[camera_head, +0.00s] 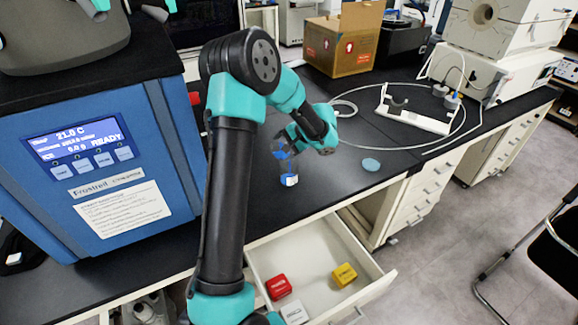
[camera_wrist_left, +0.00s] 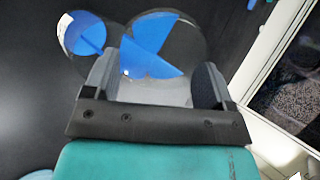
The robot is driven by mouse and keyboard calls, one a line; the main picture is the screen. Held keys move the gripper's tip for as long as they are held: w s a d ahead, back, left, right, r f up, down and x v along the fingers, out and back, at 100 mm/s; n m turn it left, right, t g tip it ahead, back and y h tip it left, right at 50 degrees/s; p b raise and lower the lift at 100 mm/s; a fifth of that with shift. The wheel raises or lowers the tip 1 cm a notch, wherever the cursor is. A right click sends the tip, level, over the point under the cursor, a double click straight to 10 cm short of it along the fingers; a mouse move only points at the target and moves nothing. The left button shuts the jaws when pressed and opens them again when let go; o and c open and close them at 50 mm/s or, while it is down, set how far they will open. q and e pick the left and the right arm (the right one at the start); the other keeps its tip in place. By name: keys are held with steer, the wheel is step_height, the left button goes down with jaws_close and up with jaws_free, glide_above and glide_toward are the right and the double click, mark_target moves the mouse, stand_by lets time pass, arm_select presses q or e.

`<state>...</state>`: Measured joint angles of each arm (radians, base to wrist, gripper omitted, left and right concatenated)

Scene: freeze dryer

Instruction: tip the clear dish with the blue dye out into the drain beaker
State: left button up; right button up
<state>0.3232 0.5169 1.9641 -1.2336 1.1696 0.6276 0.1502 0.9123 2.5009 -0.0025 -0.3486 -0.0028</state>
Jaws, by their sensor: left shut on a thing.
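Clear round outlines with blue overlap in the left wrist view, so I cannot tell how much dye is in each vessel. My right gripper is out of view.
The blue freeze dryer (camera_head: 100,180) stands at left. A light blue disc (camera_head: 371,165) lies on the bench to the right. A white stand (camera_head: 412,112) and tubing are behind. An open drawer (camera_head: 318,275) below holds red, white and yellow blocks.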

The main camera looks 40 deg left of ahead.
arm_select(q)
steer(key=shift+w+d+r+g+y+p, duration=0.15)
steer(key=shift+d+g+y+p, duration=0.25)
steer(key=shift+y+p, duration=0.4)
steer(key=shift+w+d+r+g+y+p, duration=0.15)
steer(key=shift+d+g+y+p, duration=0.25)
steer(key=shift+y, duration=0.7)
stand_by(3.9)
steer(key=shift+w+d+g+y+p, duration=0.15)
steer(key=shift+g+y+p, duration=0.3)
steer(key=shift+y, duration=0.25)
stand_by(1.5)
